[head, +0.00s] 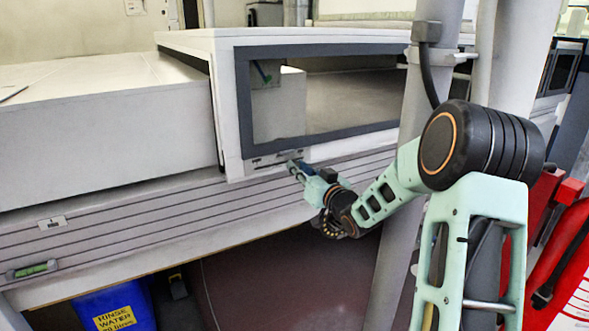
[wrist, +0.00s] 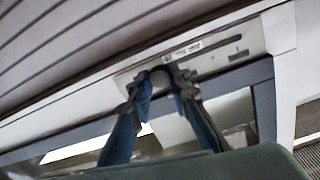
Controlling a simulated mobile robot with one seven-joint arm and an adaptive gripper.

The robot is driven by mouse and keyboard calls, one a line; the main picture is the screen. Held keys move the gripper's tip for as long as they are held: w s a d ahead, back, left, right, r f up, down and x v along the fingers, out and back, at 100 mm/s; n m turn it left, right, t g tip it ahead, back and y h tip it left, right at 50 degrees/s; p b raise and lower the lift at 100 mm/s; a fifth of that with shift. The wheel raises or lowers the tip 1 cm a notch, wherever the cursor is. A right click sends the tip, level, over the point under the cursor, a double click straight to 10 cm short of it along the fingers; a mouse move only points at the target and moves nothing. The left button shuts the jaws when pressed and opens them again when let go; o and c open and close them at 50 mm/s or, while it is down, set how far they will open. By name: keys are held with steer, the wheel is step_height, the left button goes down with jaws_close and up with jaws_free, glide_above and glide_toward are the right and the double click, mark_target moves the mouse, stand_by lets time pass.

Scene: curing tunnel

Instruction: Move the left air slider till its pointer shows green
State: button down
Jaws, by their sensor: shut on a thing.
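A pale slider panel (head: 268,160) sits on the housing's lower frame, below the dark-edged window. In the wrist view the panel (wrist: 238,48) shows a dark slot and a small printed label. My gripper (head: 294,164) is at the panel's right part. In the wrist view my gripper (wrist: 158,82) is shut on a rounded grey slider knob (wrist: 160,76), with one blue-backed finger on each side. No pointer colour is readable.
The window frame (head: 243,100) stands just above my gripper. A grey post (head: 398,190) rises close to my arm. A ribbed rail (head: 150,210) runs below the housing. A blue rinse-water bin (head: 115,305) is at lower left, and red equipment (head: 560,245) is at right.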

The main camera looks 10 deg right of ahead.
steer(key=c, duration=1.8)
jaws_free()
steer(key=v, duration=1.2)
steer(key=shift+a, duration=0.1)
